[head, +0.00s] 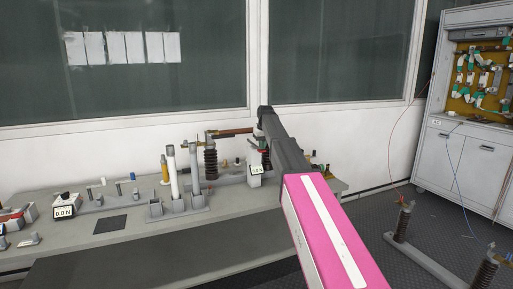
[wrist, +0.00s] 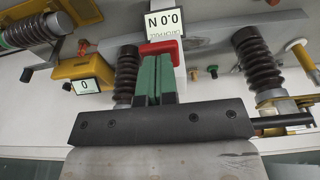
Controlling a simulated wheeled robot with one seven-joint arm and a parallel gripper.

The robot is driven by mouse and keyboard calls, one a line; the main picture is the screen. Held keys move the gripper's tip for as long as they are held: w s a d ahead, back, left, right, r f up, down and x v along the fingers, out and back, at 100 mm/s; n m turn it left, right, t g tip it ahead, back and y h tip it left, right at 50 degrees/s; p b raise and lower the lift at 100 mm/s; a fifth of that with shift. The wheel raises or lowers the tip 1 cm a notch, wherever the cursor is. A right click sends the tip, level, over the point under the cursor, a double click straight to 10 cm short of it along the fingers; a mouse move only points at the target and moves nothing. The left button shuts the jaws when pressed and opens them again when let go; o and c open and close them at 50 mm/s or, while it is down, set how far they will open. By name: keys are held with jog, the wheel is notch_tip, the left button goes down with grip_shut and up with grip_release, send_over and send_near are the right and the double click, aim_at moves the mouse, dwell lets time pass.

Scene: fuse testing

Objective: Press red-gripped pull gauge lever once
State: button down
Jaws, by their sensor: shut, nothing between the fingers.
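The pull gauge (head: 255,168) stands on the bench just below the end of my arm in the head view. Its white display (wrist: 172,20) shows upside down in the wrist view and appears to read 0.0 N. A red grip (wrist: 160,47) lies just under that display. My gripper (wrist: 158,60) is shut with nothing between its green-padded fingers. Its tips are right at the red grip; I cannot tell if they touch. In the head view my dark wrist hides the fingers and most of the grip.
Dark ribbed insulators (wrist: 259,55) stand close on both sides of my fingers. A yellow gauge (wrist: 84,84) is at the left in the wrist view. White cylinders (head: 173,175) and another gauge (head: 64,211) are on the bench at left. The bench front (head: 130,262) is clear.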

jog(key=shift+f, duration=0.2)
jog(key=shift+w+a+f, duration=0.1)
jog(key=shift+w+f, duration=0.1)
jog(key=shift+f, duration=0.85)
jog(key=shift+w+a+f, duration=0.1)
jog(key=shift+w+f, duration=0.1)
jog(key=shift+f, duration=0.85)
jog(key=shift+d, duration=0.1)
jog(key=shift+r, duration=0.1)
jog(key=shift+s+d+r, duration=0.1)
jog(key=shift+s+r, duration=0.15)
jog(key=shift+r, duration=0.85)
jog(key=shift+s+r, duration=0.2)
jog(key=shift+r, duration=0.9)
notch_tip(320, 180, up, 7)
jog(key=shift+s+d, duration=0.15)
jog(key=shift+s, duration=0.3)
jog(key=shift+f, duration=0.1)
